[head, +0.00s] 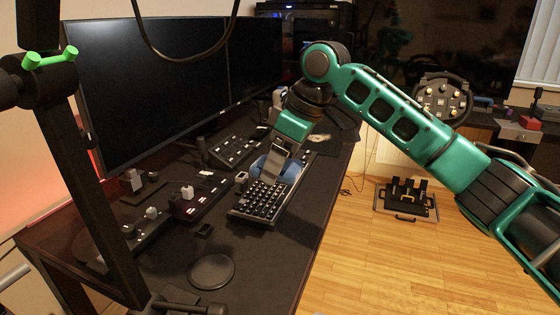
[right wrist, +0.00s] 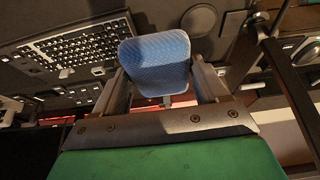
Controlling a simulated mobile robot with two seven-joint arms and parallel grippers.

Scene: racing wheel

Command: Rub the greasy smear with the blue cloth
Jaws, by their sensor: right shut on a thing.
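The blue cloth (head: 289,171) is a folded pad in my right gripper (head: 272,172), low over the far end of the black keyboard (head: 261,200) in the head view. In the right wrist view the cloth (right wrist: 155,58) sits between the two fingers of my right gripper (right wrist: 158,75), which is shut on it. I cannot tell whether the cloth touches anything below. A pale patch (head: 318,138) lies on the dark desk just beyond the gripper; I cannot tell whether it is the greasy smear. My left gripper is not in view.
The black desk (head: 262,252) carries button boxes (head: 233,151), a round dark pad (head: 211,271) and wide monitors (head: 155,80) along the left. A black rig post (head: 88,175) stands at the near left. The desk's near right part is clear.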

